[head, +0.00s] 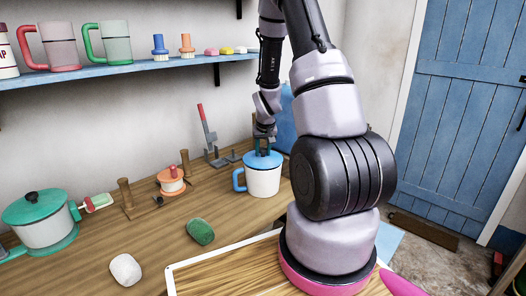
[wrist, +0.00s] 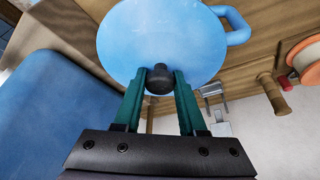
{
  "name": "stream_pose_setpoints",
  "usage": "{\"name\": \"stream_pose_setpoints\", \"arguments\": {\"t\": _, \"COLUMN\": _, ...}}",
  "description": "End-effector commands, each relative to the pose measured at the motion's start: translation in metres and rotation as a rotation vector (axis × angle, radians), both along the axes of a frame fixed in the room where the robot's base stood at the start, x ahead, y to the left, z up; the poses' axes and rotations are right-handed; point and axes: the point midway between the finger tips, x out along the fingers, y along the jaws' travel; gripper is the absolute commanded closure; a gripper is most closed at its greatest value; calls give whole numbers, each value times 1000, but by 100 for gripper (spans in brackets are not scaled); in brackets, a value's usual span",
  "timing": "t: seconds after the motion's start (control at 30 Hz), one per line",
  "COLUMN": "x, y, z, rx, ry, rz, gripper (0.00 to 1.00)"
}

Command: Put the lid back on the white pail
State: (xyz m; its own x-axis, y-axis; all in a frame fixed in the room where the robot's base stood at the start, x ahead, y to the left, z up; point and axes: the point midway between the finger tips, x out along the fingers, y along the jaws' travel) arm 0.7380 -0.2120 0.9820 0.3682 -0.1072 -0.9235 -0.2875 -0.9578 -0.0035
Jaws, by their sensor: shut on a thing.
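The white pail (head: 263,182) with a blue handle stands on the wooden counter near the wall. Its blue lid (head: 264,158) sits at the pail's mouth and looks level; I cannot tell whether it is fully seated. In the wrist view the round blue lid (wrist: 160,35) fills the upper middle, with a dark knob (wrist: 159,80) near its edge in view. My gripper (head: 264,146) is above the lid. In the wrist view its green fingers (wrist: 158,88) are shut on the dark knob. The lid hides the pail's inside.
A green-lidded pot (head: 42,222), an orange spool-like thing (head: 172,182), a green lump (head: 200,232) and a white lump (head: 125,269) are on the wooden counter (head: 160,240). A blue panel (wrist: 50,120) is close beside my gripper. The shelf (head: 130,68) with mugs is above left.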

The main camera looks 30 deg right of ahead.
Motion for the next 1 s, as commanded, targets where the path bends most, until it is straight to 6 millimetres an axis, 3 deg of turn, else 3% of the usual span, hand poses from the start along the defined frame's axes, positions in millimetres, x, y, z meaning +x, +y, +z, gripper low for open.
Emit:
{"name": "stream_pose_setpoints", "arguments": {"t": 0.3, "x": 0, "y": 0, "z": 0, "rx": 0, "ry": 0, "rz": 0, "gripper": 100}}
{"name": "stream_pose_setpoints", "arguments": {"t": 0.33, "x": 0, "y": 0, "z": 0, "rx": 0, "ry": 0, "rz": 0, "gripper": 56}}
{"name": "stream_pose_setpoints", "arguments": {"t": 0.4, "x": 0, "y": 0, "z": 0, "rx": 0, "ry": 0, "rz": 0, "gripper": 29}}
{"name": "stream_pose_setpoints", "arguments": {"t": 0.43, "x": 0, "y": 0, "z": 0, "rx": 0, "ry": 0, "rz": 0, "gripper": 25}}
{"name": "stream_pose_setpoints", "arguments": {"t": 0.63, "x": 0, "y": 0, "z": 0, "rx": 0, "ry": 0, "rz": 0, "gripper": 25}}
{"name": "stream_pose_setpoints", "arguments": {"t": 0.67, "x": 0, "y": 0, "z": 0, "rx": 0, "ry": 0, "rz": 0, "gripper": 21}}
{"name": "stream_pose_setpoints", "arguments": {"t": 0.7, "x": 0, "y": 0, "z": 0, "rx": 0, "ry": 0, "rz": 0, "gripper": 6}}
{"name": "stream_pose_setpoints", "arguments": {"t": 0.73, "x": 0, "y": 0, "z": 0, "rx": 0, "ry": 0, "rz": 0, "gripper": 0}}
{"name": "stream_pose_setpoints", "arguments": {"t": 1.0, "x": 0, "y": 0, "z": 1, "rx": 0, "ry": 0, "rz": 0, "gripper": 0}}
